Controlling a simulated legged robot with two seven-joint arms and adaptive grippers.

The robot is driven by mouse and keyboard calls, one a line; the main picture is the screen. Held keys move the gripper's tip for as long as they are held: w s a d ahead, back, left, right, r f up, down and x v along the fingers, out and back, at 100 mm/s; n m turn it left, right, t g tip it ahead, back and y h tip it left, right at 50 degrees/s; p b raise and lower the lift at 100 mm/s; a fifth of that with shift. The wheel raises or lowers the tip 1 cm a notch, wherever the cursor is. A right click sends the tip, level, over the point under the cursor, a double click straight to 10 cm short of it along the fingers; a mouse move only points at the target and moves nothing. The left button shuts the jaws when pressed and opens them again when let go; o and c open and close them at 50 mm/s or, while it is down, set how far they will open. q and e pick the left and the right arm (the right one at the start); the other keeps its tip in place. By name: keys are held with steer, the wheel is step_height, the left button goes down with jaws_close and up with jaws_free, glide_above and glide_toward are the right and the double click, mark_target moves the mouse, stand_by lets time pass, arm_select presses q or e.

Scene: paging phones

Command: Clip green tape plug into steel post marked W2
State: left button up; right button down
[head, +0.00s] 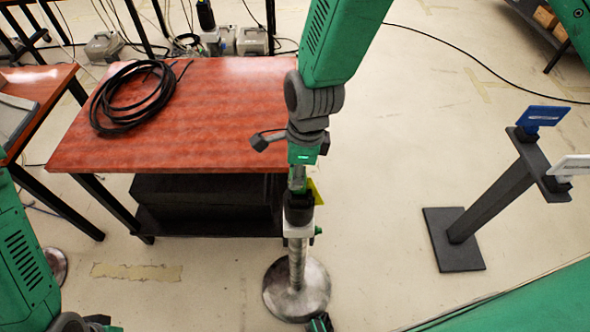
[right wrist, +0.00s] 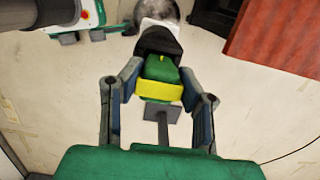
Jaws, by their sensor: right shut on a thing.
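The green plug (right wrist: 160,70) with a yellow band sits between the two fingers of my right gripper (right wrist: 160,88), which is shut on it. In the head view the right gripper (head: 299,182) points down over the steel post (head: 297,262), and the plug's yellow part (head: 315,191) shows beside it. A black piece (head: 298,210) and a white block (head: 297,230) are at the post's top, directly below the gripper. I cannot tell how far the plug is seated. No W2 mark is readable.
A red-brown table (head: 200,135) with a coiled black cable (head: 110,105) stands left of the post. A dark stand (head: 490,200) with a blue card (head: 541,116) and a white card (head: 572,166) is at the right. Floor between post and stand is clear.

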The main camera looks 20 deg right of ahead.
steer(key=shift+f+b, duration=0.4)
steer(key=shift+f, duration=0.4)
steer(key=shift+r, duration=0.1)
steer(key=shift+r+p, duration=0.65)
steer(key=shift+p, duration=0.2)
steer(key=shift+p, duration=0.35)
stand_by(0.6)
steer(key=shift+f+b, duration=0.45)
steer(key=shift+f, duration=0.3)
stand_by(0.4)
steer(key=c, duration=1.4)
jaws_free()
